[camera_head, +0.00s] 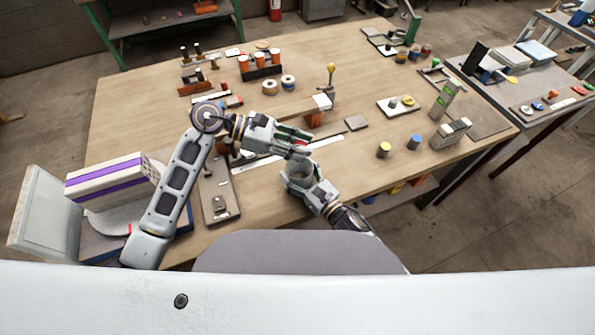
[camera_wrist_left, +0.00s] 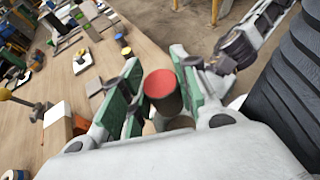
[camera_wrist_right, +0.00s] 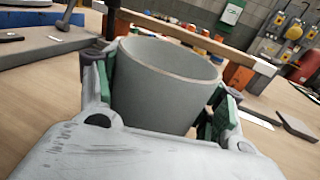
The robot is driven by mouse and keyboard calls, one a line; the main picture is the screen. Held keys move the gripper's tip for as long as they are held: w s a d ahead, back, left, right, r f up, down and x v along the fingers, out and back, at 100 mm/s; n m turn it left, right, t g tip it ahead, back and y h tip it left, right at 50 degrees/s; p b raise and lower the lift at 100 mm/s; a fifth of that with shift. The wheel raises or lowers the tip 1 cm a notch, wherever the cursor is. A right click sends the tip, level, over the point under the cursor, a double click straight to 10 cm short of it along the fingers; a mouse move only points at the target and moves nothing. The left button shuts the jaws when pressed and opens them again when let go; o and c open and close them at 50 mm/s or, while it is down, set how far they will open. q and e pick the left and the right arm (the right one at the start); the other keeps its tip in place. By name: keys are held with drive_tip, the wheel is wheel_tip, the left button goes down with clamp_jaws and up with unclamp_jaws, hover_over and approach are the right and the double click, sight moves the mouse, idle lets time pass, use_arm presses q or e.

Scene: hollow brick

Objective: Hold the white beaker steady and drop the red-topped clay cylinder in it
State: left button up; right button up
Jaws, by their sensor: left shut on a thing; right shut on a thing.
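The red-topped clay cylinder (camera_wrist_left: 163,92) is between the green-padded fingers of my left gripper (camera_wrist_left: 160,85), which is shut on it. In the head view my left gripper (camera_head: 300,143) is just above and behind the white beaker (camera_head: 297,173); the cylinder is not clear there. My right gripper (camera_head: 308,185) is shut on the beaker near the table's front edge. In the right wrist view the beaker (camera_wrist_right: 165,88) is held between the fingers (camera_wrist_right: 160,100), almost upright with its open rim up. Its inside floor is hidden.
A yellow-topped cylinder (camera_head: 383,149) and a blue-topped one (camera_head: 414,142) stand to the right. A rack of orange-topped cylinders (camera_head: 260,66) stands further back. A purple-striped block (camera_head: 110,180) is at the left.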

use_arm(q)
drive_tip(key=shift+f, duration=0.4)
drive_tip(key=o, duration=1.1)
drive_tip(key=shift+r, duration=2.95)
